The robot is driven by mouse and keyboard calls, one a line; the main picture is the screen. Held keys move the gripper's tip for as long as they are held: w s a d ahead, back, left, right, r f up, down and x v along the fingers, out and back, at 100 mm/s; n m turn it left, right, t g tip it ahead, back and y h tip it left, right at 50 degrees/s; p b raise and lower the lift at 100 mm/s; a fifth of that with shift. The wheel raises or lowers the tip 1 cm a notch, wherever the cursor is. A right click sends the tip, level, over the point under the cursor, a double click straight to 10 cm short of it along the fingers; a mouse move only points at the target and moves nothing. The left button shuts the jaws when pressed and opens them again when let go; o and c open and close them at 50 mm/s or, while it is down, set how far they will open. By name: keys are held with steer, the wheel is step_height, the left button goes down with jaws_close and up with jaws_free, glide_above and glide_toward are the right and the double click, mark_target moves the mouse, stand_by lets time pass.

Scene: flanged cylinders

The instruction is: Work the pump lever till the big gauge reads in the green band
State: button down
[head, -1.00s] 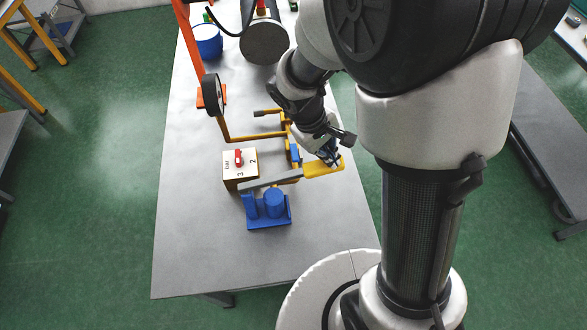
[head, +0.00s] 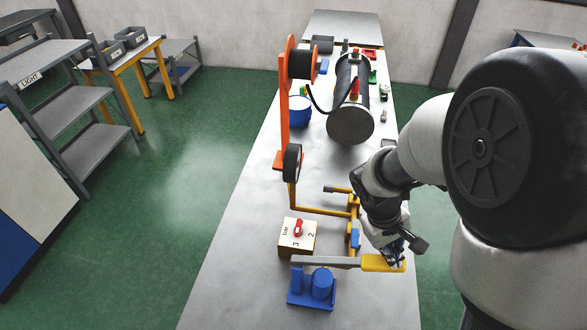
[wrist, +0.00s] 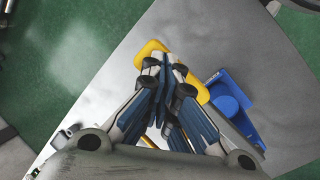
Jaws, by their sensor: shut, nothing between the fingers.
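The pump lever is a grey bar (head: 325,262) with a yellow handle (head: 372,264), lying about level above the table. It runs over the blue pump base (head: 312,298) with its short cylinder. My gripper (head: 396,262) is shut and empty at the handle's right end. In the wrist view my closed fingers (wrist: 160,72) lie across the yellow handle (wrist: 148,50); I cannot tell whether they touch it. A round black gauge-like disc (head: 292,163) and a larger drum (head: 301,64) on the orange post are edge-on, so no reading or green band shows.
A box with a red selector knob (head: 298,229) stands behind the lever. Yellow pipework (head: 325,211) and a dark flanged cylinder (head: 351,122) lie farther back, with a blue pot (head: 299,111). The table's left front (head: 235,270) is clear.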

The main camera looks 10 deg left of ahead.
steer(key=b+x, duration=0.5)
steer(key=x, duration=0.1)
steer(key=shift+a+f+b, duration=0.15)
steer(key=shift+f+b, duration=0.1)
steer(key=shift+b, duration=0.05)
steer(key=shift+r, duration=0.1)
steer(key=p+v, duration=0.5)
steer(key=v, duration=0.1)
steer(key=shift+r, duration=0.2)
stand_by(0.5)
steer(key=shift+f, duration=0.2)
stand_by(0.7)
